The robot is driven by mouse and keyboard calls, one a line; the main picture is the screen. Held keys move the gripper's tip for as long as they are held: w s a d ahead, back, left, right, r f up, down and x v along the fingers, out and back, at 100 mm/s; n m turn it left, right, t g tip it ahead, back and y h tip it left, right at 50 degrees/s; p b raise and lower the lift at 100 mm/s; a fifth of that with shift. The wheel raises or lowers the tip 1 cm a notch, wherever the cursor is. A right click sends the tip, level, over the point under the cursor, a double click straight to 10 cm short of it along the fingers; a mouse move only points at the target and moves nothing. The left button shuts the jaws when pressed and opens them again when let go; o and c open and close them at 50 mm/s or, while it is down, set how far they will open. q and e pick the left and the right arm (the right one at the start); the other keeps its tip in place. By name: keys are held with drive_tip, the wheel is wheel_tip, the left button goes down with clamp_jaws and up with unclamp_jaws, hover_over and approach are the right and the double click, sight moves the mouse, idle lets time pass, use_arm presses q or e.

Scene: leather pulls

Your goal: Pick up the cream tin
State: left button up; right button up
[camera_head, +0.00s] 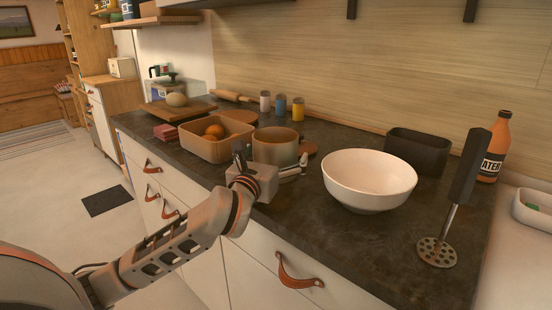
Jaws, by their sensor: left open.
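Three small tins stand in a row at the back of the dark counter. The leftmost, pale greyish-cream one (265,101) looks like the cream tin; a blue tin (281,103) and a yellow tin (298,108) stand to its right. My left gripper (271,158) is open at the front edge of the counter, its fingers spread in front of a round tan pot (275,146). The gripper is well short of the tins, and the pot stands between them. Whether the gripper touches the pot cannot be told. My right gripper is not in view.
A tan bin (207,150) with an orange fruit (214,131) stands left of the pot. A large white bowl (369,180), a black box (418,153), a masher (460,190) and an orange bottle (496,145) stand to the right.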

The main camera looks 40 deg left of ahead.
use_arm(q)
drive_tip(key=c, duration=1.4)
drive_tip(key=shift+o, duration=0.2)
drive_tip(key=shift+r, duration=0.1)
